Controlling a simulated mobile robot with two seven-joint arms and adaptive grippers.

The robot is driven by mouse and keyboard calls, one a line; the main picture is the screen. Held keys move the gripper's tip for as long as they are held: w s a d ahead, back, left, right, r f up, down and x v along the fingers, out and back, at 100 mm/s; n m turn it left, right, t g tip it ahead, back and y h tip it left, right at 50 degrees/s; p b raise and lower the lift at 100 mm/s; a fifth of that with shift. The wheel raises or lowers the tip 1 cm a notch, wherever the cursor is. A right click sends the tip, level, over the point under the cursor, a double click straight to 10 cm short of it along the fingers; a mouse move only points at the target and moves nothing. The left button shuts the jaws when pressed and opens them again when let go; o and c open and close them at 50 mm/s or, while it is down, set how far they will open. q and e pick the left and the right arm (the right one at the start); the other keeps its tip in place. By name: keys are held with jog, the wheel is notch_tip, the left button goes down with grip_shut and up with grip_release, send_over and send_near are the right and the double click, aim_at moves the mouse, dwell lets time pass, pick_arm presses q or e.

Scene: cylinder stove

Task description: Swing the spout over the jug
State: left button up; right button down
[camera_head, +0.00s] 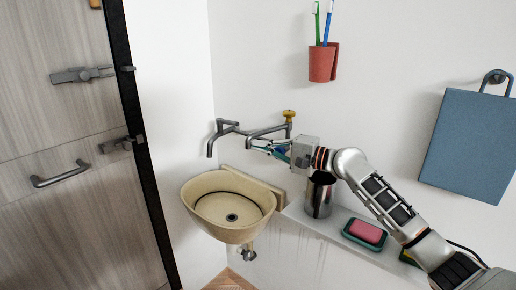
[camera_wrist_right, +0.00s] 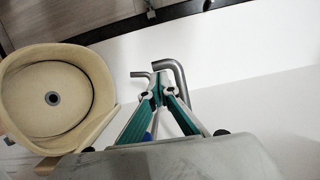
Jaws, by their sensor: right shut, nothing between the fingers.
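The grey metal spout (camera_head: 232,129) is fixed high on the wall, with a yellow knob (camera_head: 289,114) at its right end. Its downturned outlet hangs above the left part of the basin. A steel cylindrical vessel (camera_head: 318,200), likely the jug, stands on the ledge right of the basin; my arm hides its top. My right gripper (camera_head: 256,146) is shut and empty, close to the spout's arm. In the right wrist view the closed fingertips (camera_wrist_right: 158,88) are beside the bent spout tube (camera_wrist_right: 179,75); I cannot tell whether they touch. My left gripper is not in view.
A beige basin (camera_head: 226,228) is mounted in the corner, left of the ledge (camera_head: 300,217). A pink soap in a green dish (camera_head: 366,234) sits on the ledge under my arm. A red toothbrush cup (camera_head: 321,64) and blue board (camera_head: 468,145) hang on the wall. A door (camera_head: 65,205) stands left.

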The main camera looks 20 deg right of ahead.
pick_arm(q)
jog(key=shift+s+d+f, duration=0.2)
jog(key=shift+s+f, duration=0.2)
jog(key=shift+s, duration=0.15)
pick_arm(e)
jog(key=v, duration=0.4)
jog(key=shift+s+a, duration=0.2)
jog(key=shift+s, duration=0.15)
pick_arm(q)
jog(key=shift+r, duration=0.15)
